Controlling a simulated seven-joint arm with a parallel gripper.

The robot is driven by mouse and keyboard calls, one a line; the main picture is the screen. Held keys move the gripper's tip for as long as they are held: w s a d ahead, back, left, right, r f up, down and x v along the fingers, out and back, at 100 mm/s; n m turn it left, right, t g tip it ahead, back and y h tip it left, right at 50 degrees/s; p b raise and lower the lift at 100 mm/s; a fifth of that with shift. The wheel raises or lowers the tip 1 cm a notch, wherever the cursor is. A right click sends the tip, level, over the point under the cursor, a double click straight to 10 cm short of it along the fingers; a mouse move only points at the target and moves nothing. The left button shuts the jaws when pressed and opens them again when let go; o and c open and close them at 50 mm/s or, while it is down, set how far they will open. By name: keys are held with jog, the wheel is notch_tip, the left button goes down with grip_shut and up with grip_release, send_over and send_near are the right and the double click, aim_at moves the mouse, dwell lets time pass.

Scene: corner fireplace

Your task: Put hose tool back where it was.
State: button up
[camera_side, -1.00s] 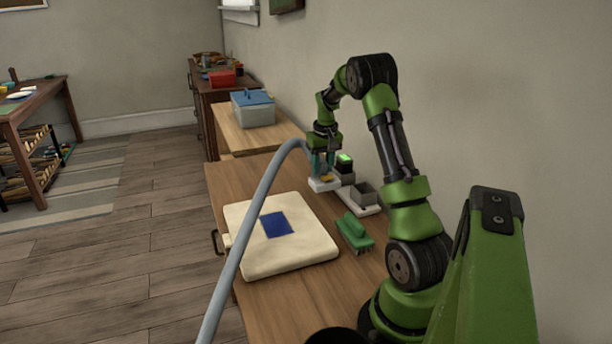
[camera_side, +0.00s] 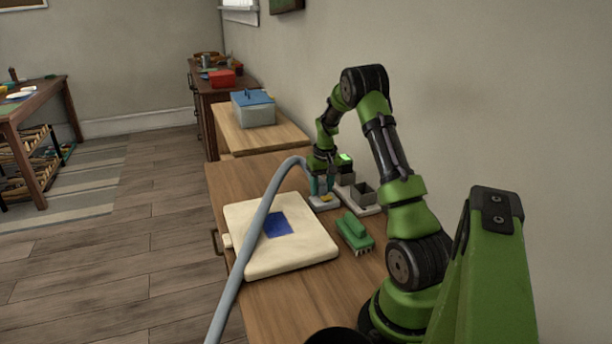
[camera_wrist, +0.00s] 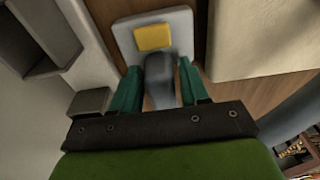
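My gripper (camera_side: 322,184) points down over the far part of the wooden bench, its teal fingers shut on the hose tool. The hose tool has a pale flat head with a yellow patch (camera_side: 325,201) and a grey-blue hose (camera_side: 262,213) that arches toward the camera. In the wrist view the tool's grey neck (camera_wrist: 161,82) sits between my two fingers (camera_wrist: 160,72). The head is low, beside a pale station with grey open boxes (camera_side: 362,193) and a green-lit block (camera_side: 345,160). I cannot tell whether the head touches the bench.
A cream pad (camera_side: 300,255) with a blue patch (camera_side: 278,225) lies at the left, under the hose. A green brush (camera_side: 354,232) lies to the right of the pad. The wall is close on the right. A blue-lidded box (camera_side: 254,110) stands further back.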

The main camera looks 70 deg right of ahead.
jog(key=shift+o, duration=1.2)
jog(key=shift+r, duration=0.15)
notch_tip(320, 180, up, 12)
jog(key=a, duration=0.1)
jog(key=w+a+r+n+t, duration=0.1)
jog(key=w+a+r, duration=0.1)
jog(key=a+r, duration=0.5)
jog(key=s+a+r+n+t+y, duration=0.1)
jog(key=a+r+t, duration=0.1)
jog(key=a, duration=1)
jog(key=s+a+r+n+t, duration=0.1)
jog(key=s+a+t, duration=0.1)
jog(key=a, duration=1)
jog(key=s+a+f+n+t+y, duration=0.1)
jog(key=s+a+n+y, duration=0.1)
jog(key=s+a, duration=0.5)
jog(key=a, duration=0.3)
jog(key=shift+a+f, duration=0.2)
jog(key=shift+a, duration=0.05)
